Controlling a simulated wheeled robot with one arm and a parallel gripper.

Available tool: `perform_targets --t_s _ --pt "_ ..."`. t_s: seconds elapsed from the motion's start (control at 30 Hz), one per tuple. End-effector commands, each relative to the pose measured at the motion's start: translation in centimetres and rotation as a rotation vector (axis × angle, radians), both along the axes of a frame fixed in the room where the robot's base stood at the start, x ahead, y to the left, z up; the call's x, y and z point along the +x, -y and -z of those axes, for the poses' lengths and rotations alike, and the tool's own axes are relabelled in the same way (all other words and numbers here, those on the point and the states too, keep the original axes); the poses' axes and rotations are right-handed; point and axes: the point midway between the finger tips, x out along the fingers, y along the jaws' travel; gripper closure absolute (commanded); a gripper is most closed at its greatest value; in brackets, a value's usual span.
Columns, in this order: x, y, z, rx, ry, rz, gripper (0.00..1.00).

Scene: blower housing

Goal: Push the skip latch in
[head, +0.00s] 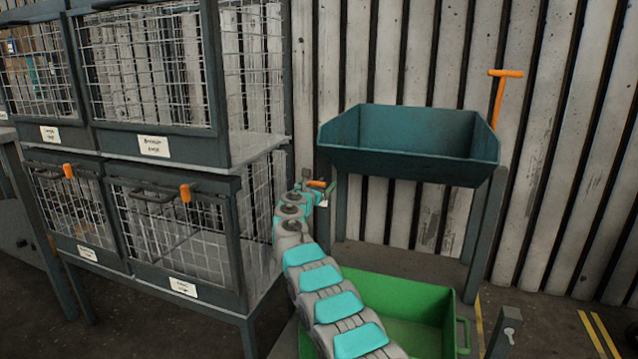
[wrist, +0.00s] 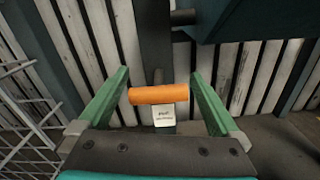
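The skip latch, an orange bar (wrist: 158,94) with a white label under it, sits by a dark post in the middle of the wrist view. In the head view the orange latch (head: 317,184) shows at the left of the teal skip (head: 415,135). My gripper (wrist: 160,78) is open, with one green finger on each side of the bar and a gap to both. I cannot tell how deep the bar lies between the fingers. In the head view my gripper (head: 318,181) is small and partly hidden by my arm.
Wire cages (head: 150,140) with orange latches (head: 185,193) stand at the left, close to my arm. A green bin (head: 410,285) lies below the skip. An orange lever (head: 505,73) rises at the skip's right. A ribbed wall (head: 560,130) closes the back.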

Motion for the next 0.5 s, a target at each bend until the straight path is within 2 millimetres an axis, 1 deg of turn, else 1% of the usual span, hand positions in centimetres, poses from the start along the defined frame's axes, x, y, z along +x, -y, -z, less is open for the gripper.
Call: perform_targets --t_s 0.33,0.5 --pt "-0.16 -0.19 0.18 0.001 -0.003 -0.002 0.00" --pt "-0.81 -0.39 0.17 0.004 -0.004 -0.002 0.00"
